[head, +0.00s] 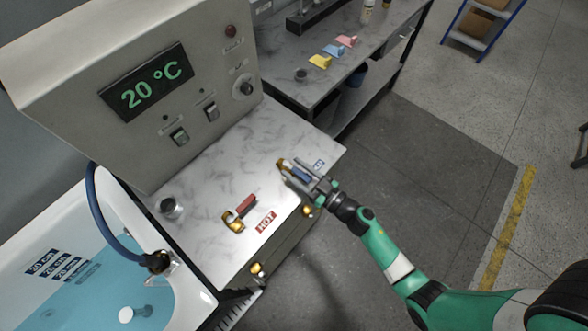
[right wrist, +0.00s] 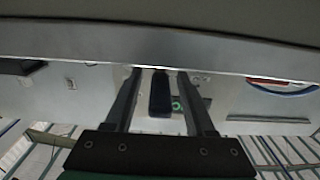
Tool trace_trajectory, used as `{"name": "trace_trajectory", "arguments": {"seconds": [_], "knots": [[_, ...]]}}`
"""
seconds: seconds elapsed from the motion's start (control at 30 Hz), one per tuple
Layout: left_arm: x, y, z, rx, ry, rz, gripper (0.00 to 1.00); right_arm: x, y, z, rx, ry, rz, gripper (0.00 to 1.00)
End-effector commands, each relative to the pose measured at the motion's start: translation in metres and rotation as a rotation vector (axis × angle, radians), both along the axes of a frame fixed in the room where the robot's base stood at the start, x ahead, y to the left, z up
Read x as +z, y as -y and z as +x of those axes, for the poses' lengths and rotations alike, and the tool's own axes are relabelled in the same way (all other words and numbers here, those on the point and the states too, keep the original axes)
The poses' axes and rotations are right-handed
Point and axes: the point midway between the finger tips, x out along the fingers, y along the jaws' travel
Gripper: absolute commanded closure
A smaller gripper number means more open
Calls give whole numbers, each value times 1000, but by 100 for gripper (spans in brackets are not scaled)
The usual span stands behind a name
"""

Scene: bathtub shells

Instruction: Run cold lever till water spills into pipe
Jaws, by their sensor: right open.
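The blue cold lever (head: 301,175) sits on a brass tap at the right end of the marble counter, beside a blue-and-white label (head: 319,164). My right gripper (head: 306,179) is open, with its fingers on either side of this lever; contact is unclear. In the right wrist view, the dark lever (right wrist: 160,95) stands between the two fingers (right wrist: 159,74). The tub (head: 190,282) at lower left holds light blue water (head: 85,285). A white round-topped piece, possibly the pipe, (head: 126,314) stands in the water. My left gripper is out of view.
The red hot lever (head: 246,204) and its HOT label (head: 265,222) are left of my gripper. A panel (head: 215,60) reading 20 °C rises behind the counter.

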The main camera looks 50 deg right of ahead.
Motion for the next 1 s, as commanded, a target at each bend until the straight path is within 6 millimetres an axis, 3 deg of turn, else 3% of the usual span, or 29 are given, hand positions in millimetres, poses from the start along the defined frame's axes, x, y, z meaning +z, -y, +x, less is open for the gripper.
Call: {"name": "trace_trajectory", "arguments": {"seconds": [0.33, 0.67, 1.0], "knots": [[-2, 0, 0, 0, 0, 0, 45, 0, 0, 9, -1, -1, 0, 45], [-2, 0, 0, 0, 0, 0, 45, 0, 0, 9, -1, -1, 0, 100], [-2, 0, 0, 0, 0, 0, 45, 0, 0, 8, -1, -1, 0, 100]]}}
